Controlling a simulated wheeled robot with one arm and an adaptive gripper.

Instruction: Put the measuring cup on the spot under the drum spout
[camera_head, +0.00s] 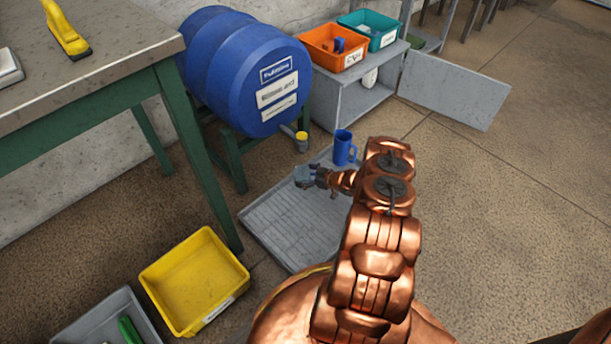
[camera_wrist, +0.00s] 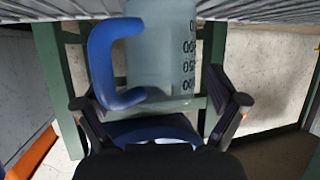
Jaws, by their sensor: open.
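The measuring cup (camera_wrist: 160,50) is clear with black marks and a blue handle; it fills the upper middle of the wrist view, which is upside down. In the head view it looks like the small grey-blue shape (camera_head: 303,175) at the tip of my gripper (camera_head: 322,178). My gripper (camera_wrist: 160,103) is open, its fingers spread to either side of the cup, with gaps showing. The blue drum (camera_head: 255,75) lies on a green stand, with a yellow-topped spout (camera_head: 301,138) low at its front. A grey ribbed tray (camera_head: 275,225) lies below; no marked spot is discernible.
A blue jug (camera_head: 343,147) stands on the tray close to my arm. A grey cabinet (camera_head: 360,100) with an open door (camera_head: 455,90) carries orange and teal bins. A green-legged table (camera_head: 95,85) and a yellow bin (camera_head: 193,280) are at left. Floor at right is clear.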

